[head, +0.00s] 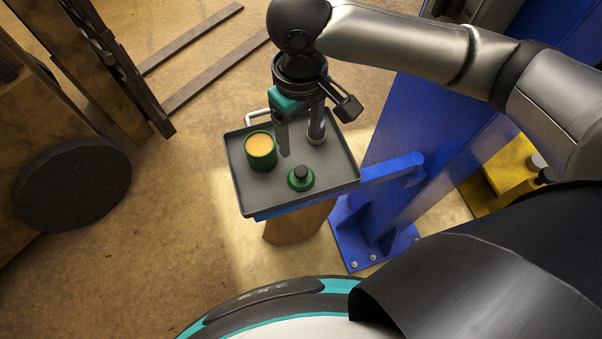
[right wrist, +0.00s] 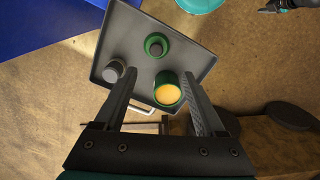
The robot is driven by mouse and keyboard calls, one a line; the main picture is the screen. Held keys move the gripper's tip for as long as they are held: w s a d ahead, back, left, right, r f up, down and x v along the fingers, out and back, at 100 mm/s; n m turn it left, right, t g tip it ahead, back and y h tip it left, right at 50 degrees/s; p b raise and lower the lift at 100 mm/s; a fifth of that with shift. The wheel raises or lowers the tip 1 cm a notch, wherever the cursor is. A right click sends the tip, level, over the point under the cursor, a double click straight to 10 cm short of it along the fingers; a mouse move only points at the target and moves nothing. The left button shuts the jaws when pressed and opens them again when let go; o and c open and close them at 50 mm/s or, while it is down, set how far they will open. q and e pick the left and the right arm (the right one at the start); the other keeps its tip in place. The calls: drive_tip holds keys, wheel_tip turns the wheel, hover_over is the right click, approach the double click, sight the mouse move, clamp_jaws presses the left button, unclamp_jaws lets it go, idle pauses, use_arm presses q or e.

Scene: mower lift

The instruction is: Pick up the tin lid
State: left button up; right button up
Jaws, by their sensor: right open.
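The tin lid (head: 301,179) is a small green disc with a dark knob, flat on the grey tray (head: 243,193) near its front edge. It also shows in the right wrist view (right wrist: 155,46), beyond the fingertips. A green tin (head: 261,153) with orange-yellow contents stands open to its left on the tray. My right gripper (head: 300,146) points down over the tray, behind the lid, open and empty. In the right wrist view its fingers (right wrist: 160,82) spread apart, with the tin (right wrist: 168,91) seen between them near the right finger.
A grey cylinder (head: 316,133) stands on the tray's right side, close to my right gripper. The tray rests on a blue arm (head: 385,172) from a blue post (head: 420,130). Dark fork bars (head: 205,80) lie at the upper left. Open floor lies left of the tray.

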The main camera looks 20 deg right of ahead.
hover_over(301, 171)
drive_tip(key=f, duration=0.6)
drive_tip(key=f+b, duration=0.1)
drive_tip(key=f, duration=0.2)
drive_tip(key=shift+s+a+f, duration=0.2)
drive_tip(key=shift+s+f, duration=0.1)
drive_tip(key=shift+s, duration=0.1)
drive_tip(key=shift+w+d+f, duration=0.1)
drive_tip(key=shift+w+f, duration=0.1)
drive_tip(key=shift+f, duration=1.15)
drive_tip(key=shift+w+d+f, duration=0.1)
drive_tip(key=shift+w+f, duration=0.1)
drive_tip(key=shift+f, duration=1.1)
clamp_jaws()
